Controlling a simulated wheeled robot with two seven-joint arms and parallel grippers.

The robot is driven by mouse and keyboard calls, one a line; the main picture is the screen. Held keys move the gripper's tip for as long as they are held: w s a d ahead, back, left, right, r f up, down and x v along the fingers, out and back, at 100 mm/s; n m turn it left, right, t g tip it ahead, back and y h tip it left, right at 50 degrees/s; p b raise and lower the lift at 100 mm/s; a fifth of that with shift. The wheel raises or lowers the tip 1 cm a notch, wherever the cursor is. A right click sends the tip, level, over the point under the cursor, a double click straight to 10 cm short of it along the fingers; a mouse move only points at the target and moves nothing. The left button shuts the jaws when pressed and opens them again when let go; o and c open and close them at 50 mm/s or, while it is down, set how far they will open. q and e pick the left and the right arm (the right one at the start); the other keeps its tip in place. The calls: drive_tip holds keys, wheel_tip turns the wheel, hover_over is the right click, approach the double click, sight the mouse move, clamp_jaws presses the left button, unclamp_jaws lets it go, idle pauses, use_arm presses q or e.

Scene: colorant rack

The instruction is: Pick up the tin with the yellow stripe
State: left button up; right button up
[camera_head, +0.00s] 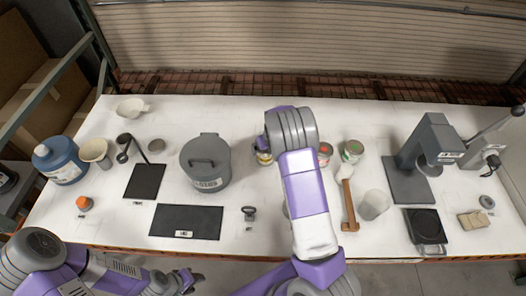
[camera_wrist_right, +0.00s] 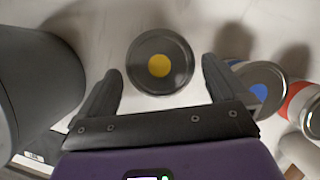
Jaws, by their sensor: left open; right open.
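The tin with a yellow dot on its dark lid (camera_wrist_right: 160,62) stands upright between and just beyond the fingers of my right gripper (camera_wrist_right: 160,78), which is open and empty. In the head view the tin's yellowish side (camera_head: 264,158) peeks out beside my right arm, which hides the rest of it and the right fingers. A tin with a blue dot (camera_wrist_right: 262,88) and a red-banded tin (camera_wrist_right: 302,108) stand to its right in the wrist view. My left gripper (camera_head: 187,281) is open and empty at the bottom left, off the table's front edge.
A grey lidded pot (camera_head: 207,163) stands close left of the yellow tin. A grey press (camera_head: 408,182) is farther right.

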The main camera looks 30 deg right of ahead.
drive_tip(key=x, duration=0.4)
drive_tip(key=shift+w+f, duration=0.15)
drive_tip(key=shift+f, duration=0.1)
drive_tip(key=shift+w+f, duration=0.2)
drive_tip(key=c, duration=1.5)
drive_tip(key=shift+o, duration=0.2)
drive_tip(key=shift+r, duration=0.2)
